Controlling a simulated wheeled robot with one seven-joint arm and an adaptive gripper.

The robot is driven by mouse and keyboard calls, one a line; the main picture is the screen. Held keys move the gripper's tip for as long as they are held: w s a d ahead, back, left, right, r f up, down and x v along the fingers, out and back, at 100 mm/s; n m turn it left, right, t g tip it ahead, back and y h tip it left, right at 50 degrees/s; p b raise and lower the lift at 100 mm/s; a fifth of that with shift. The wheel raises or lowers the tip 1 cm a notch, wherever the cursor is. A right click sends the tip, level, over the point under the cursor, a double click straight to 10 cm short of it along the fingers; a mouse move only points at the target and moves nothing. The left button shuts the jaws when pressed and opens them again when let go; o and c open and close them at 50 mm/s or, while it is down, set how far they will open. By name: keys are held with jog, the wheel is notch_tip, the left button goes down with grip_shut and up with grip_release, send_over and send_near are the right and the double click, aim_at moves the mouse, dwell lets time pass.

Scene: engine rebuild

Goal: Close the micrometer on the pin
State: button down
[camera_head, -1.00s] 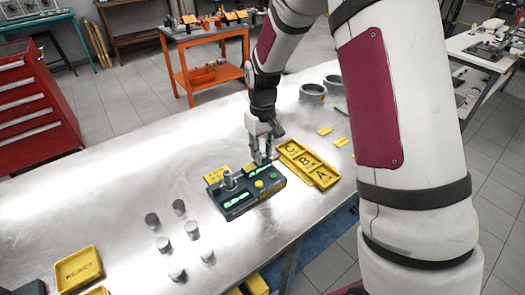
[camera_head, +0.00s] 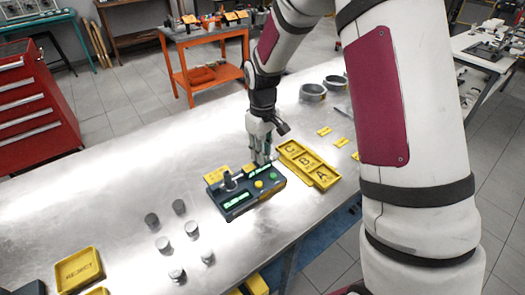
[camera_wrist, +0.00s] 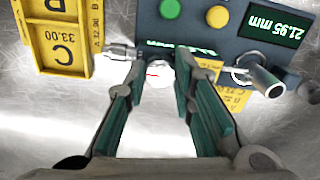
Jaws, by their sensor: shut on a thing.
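The dark gauge station (camera_head: 240,207) stands on the metal bench, with a yellow and a green button and green displays. One display (camera_wrist: 270,22) reads 21.95 mm in the wrist view; the other is partly hidden by my fingers. My gripper (camera_wrist: 160,68) points down at the station's far right end. It is shut on a small pale round piece (camera_wrist: 160,76), which looks like the pin, mostly hidden between the green-padded fingers. The silver micrometer rod (camera_wrist: 118,52) lies just left of the left finger. I cannot tell whether it touches the pin.
A yellow tray lettered A, B and C (camera_head: 322,183) lies close right of the station. Several grey cylinders (camera_head: 163,244) stand at the front left, with a yellow REJECT tray (camera_head: 78,269) beyond them. Grey rings (camera_head: 312,93) lie at the back.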

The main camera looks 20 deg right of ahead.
jog(key=c, duration=1.3)
grip_release()
jog(key=shift+c, duration=0.2)
notch_tip(320, 180, up, 12)
